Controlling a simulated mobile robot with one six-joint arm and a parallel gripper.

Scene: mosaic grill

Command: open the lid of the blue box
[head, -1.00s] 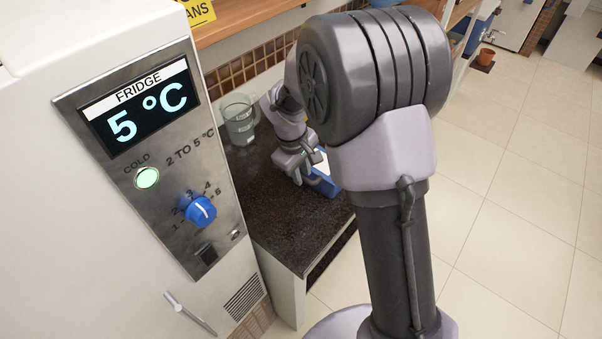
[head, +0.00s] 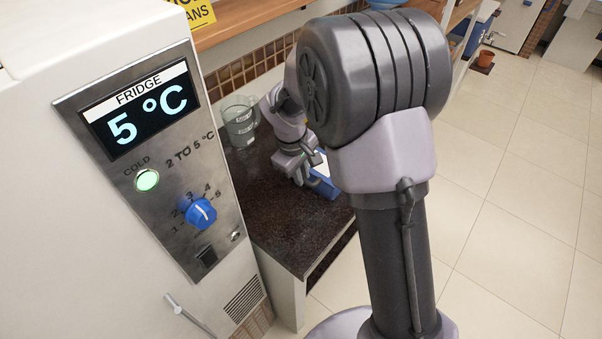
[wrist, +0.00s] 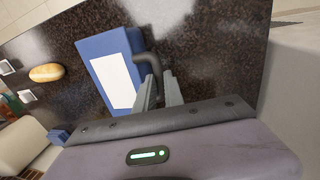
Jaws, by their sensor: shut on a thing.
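The blue box (wrist: 95,47) sits on the dark speckled counter, with a white panel (wrist: 112,80) on its face. A dark curved handle (wrist: 148,62) stands out at its side. My gripper (wrist: 161,88) has its fingers at this handle and is shut on it; the exact grip point is partly hidden. In the head view my gripper (head: 298,171) is low over the counter beside the blue box (head: 325,187), which my wrist and arm partly hide. I cannot see any clear gap under the lid.
A fridge (head: 90,220) with a 5 °C display stands close at the left. A clear jug (head: 239,122) stands behind my wrist on the counter (head: 290,226). A bread roll (wrist: 46,73) lies further off. Open tiled floor is at the right.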

